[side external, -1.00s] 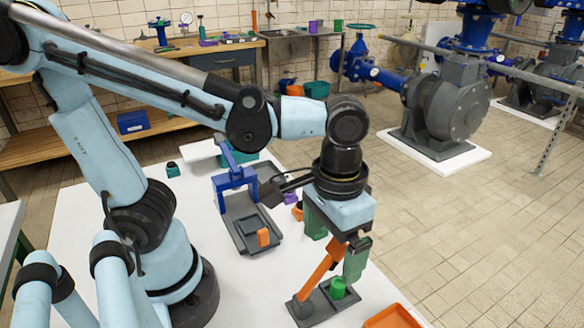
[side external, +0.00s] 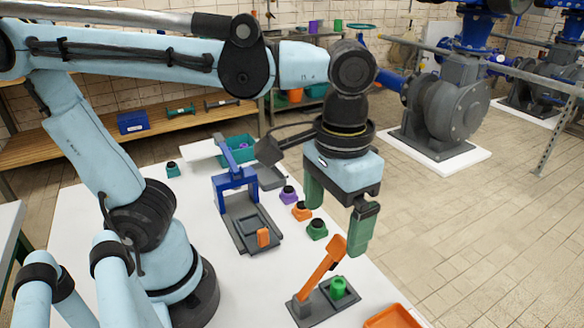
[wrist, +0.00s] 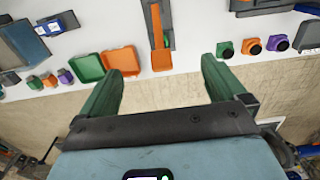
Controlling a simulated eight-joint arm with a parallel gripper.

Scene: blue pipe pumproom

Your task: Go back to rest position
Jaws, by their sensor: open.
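My gripper (side external: 338,218) is open and empty, with its two green fingers spread apart. In the side external view it hangs above the white table, up and right of a grey base with an orange lever (side external: 322,266) and a green piece (side external: 338,287) on it. It is clear of everything below it. In the wrist view the fingers (wrist: 162,85) show wide apart, with nothing between them, and the orange lever (wrist: 157,25) lies beyond them.
A blue press-like fixture (side external: 236,190) stands at the table's middle. Green (side external: 317,229), orange (side external: 302,211) and purple (side external: 288,195) pieces stand beside it. An orange tray (side external: 392,317) sits at the front edge. A grey pump (side external: 447,105) stands on the floor at right.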

